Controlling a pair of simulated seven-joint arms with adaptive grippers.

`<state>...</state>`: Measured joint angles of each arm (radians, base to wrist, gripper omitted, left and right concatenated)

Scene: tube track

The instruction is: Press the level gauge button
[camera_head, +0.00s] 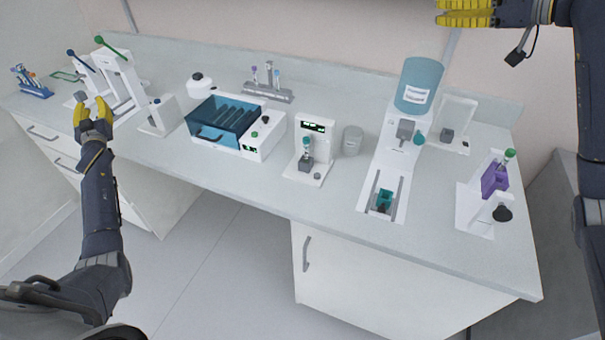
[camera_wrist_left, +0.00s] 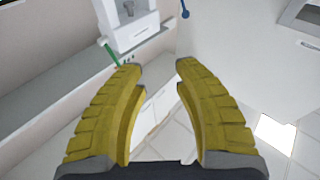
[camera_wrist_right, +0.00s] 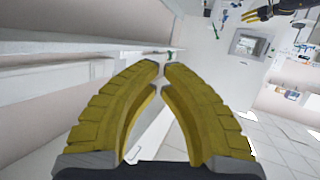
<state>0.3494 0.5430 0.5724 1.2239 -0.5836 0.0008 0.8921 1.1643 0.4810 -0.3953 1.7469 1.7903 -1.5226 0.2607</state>
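No part is labelled as the level gauge. A small white stand (camera_head: 314,147) in the middle of the bench has a dark display with green marks (camera_head: 313,126) and holds a capped tube (camera_head: 307,149); I cannot tell whether it is the gauge, or make out its button. My left gripper (camera_head: 91,104) is open and empty in front of the white lever stand at the bench's left; its parted fingers show in the left wrist view (camera_wrist_left: 159,67). My right gripper (camera_head: 440,12) is high at the top right, away from the bench, its fingertips together with nothing visible between them (camera_wrist_right: 160,68).
A blue-lidded machine (camera_head: 222,120) stands left of the display stand. A tall dispenser with a blue tank (camera_head: 419,85) stands to its right. The lever stand (camera_head: 117,77) has green and blue knobs. A purple tube holder (camera_head: 494,181) is at far right. Open bench lies along the front.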

